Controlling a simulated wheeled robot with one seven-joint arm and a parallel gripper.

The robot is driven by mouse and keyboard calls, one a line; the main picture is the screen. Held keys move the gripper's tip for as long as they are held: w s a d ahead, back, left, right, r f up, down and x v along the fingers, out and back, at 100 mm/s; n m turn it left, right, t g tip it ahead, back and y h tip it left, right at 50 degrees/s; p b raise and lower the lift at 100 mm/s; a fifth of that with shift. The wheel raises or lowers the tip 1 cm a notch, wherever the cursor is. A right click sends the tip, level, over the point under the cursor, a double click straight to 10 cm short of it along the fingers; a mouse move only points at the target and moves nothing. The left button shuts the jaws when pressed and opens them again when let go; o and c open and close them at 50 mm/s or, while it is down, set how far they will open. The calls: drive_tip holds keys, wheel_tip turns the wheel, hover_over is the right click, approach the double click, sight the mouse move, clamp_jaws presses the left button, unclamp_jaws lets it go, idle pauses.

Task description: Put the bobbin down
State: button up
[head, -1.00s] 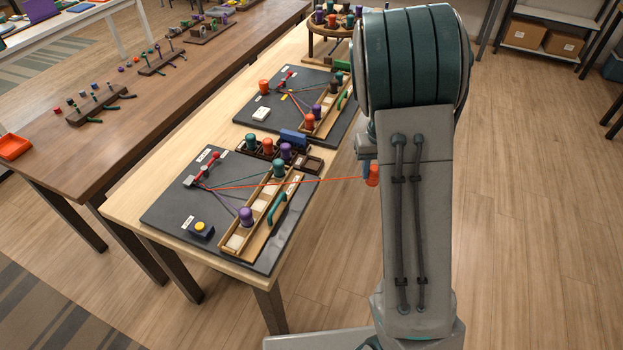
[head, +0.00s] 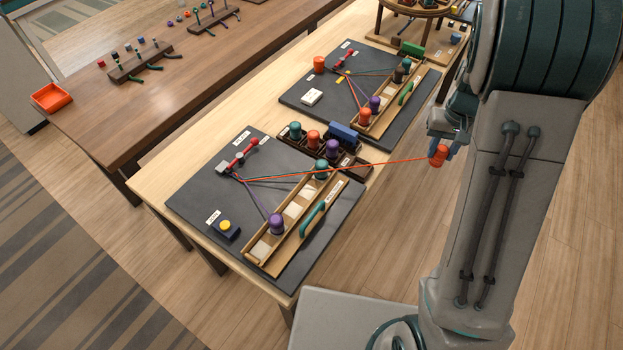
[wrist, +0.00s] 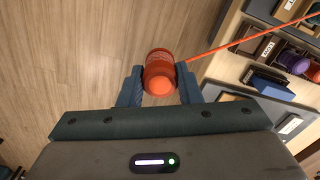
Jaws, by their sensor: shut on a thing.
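An orange-red bobbin (head: 438,156) is held in my gripper (head: 446,150), out past the right edge of the near bench and above the floor. In the wrist view the bobbin (wrist: 160,74) sits between the two blue fingers of my gripper (wrist: 160,88). A taut orange cord (head: 385,163) runs from it to the clamp (head: 238,160) on the near dark board (head: 205,187).
A dark tray (head: 300,142) behind the rack holds teal, orange and purple bobbins, with a blue block (head: 342,132) beside it. A yellow button (head: 226,226) is on the near board. A second board (head: 305,96) with its own rack lies farther back.

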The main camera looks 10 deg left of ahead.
drive_tip(key=s+a+r+m+b, duration=0.15)
drive_tip(key=s+a, duration=0.35)
drive_tip(key=a, duration=0.5)
drive_tip(key=s+a+r+b, duration=0.1)
drive_tip(key=s+a+b, duration=0.25)
drive_tip(key=a, duration=0.55)
drive_tip(key=a+f, duration=0.2)
drive_tip(key=a, duration=0.2)
drive_tip(key=a+f+p, duration=0.1)
drive_tip(key=a+f, duration=0.1)
drive_tip(key=a, duration=0.1)
drive_tip(key=a+f, duration=0.3)
drive_tip(key=a, duration=0.1)
drive_tip(key=shift+s+a+p, duration=0.15)
drive_tip(key=shift+a+p, duration=0.15)
drive_tip(key=shift+p, duration=0.1)
drive_tip(key=shift+f, duration=2.1)
drive_tip(key=shift+f, duration=0.35)
drive_tip(key=o, duration=1)
drive_tip(key=shift+r, duration=0.1)
